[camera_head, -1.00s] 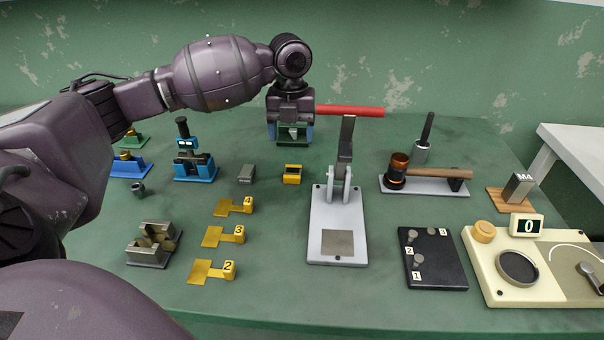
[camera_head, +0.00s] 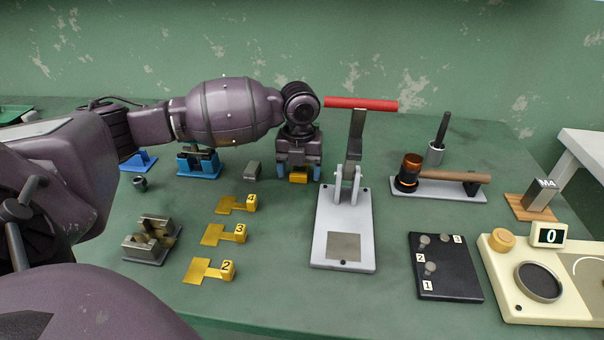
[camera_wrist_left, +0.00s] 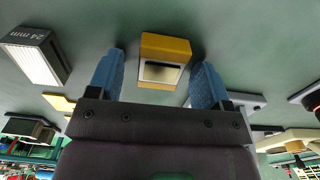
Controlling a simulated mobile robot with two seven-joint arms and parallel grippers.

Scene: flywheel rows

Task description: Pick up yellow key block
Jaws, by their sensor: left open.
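The yellow key block (camera_head: 299,178) sits on the green table, left of the lever press. In the left wrist view the yellow key block (camera_wrist_left: 165,50) shows its yellow body and a dark-framed pale face. My left gripper (camera_head: 299,174) points down over it, with its blue fingers on either side. In the left wrist view my left gripper (camera_wrist_left: 163,82) is open, and the block lies between the fingers with gaps on both sides. The gripper hides the upper part of the block in the head view. My right gripper is not in view.
A grey block (camera_head: 252,171) stands just left of the key block. The lever press (camera_head: 328,225) with a red handle (camera_head: 360,104) stands close on the right. Numbered yellow tags (camera_head: 241,233) lie in front. A metal V-block (camera_head: 150,240) is further left.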

